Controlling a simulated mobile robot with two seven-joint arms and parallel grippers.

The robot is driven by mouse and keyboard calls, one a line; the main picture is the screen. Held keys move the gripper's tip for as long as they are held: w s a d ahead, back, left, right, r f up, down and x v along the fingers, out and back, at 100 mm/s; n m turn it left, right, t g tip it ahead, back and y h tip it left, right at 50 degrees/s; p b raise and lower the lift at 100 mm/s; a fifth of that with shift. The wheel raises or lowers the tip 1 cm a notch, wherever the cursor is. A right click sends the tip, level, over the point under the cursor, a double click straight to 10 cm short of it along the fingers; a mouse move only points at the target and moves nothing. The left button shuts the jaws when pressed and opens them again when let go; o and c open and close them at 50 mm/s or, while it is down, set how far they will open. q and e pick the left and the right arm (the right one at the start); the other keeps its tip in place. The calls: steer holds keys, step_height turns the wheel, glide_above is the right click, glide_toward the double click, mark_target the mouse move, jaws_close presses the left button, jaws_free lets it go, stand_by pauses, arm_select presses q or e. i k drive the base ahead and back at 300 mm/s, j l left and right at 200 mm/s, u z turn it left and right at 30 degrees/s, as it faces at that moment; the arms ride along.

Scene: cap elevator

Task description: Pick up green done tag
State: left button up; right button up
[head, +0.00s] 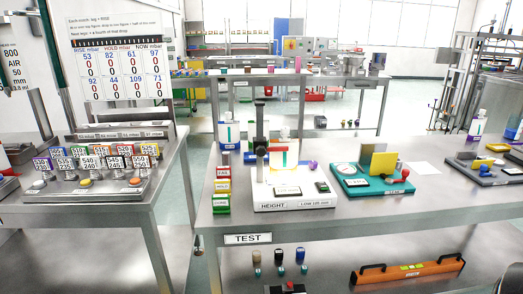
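A column of small coloured, labelled holders stands at the left end of the test table. The front one is green (222,204), and I take it to hold the done tag; its lettering is too small to read. Behind it are a yellow one (222,187) and red ones (222,172). Whether a separate tag lies in the green holder I cannot tell. Neither of my grippers is in view, and nothing is seen touching the holders.
A white height gauge (295,203) stands just right of the holders. A teal tray (372,188) with a dial is further right. The left bench (160,205) carries a panel of numbered cards, with a floor gap between it and the test table (330,225).

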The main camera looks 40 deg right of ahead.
mark_target(221, 204)
steer(key=l+z, duration=0.5)
steer(key=z, duration=0.2)
steer(key=i+l+z, duration=0.1)
steer(key=l+z, duration=0.25)
steer(key=j, duration=0.1)
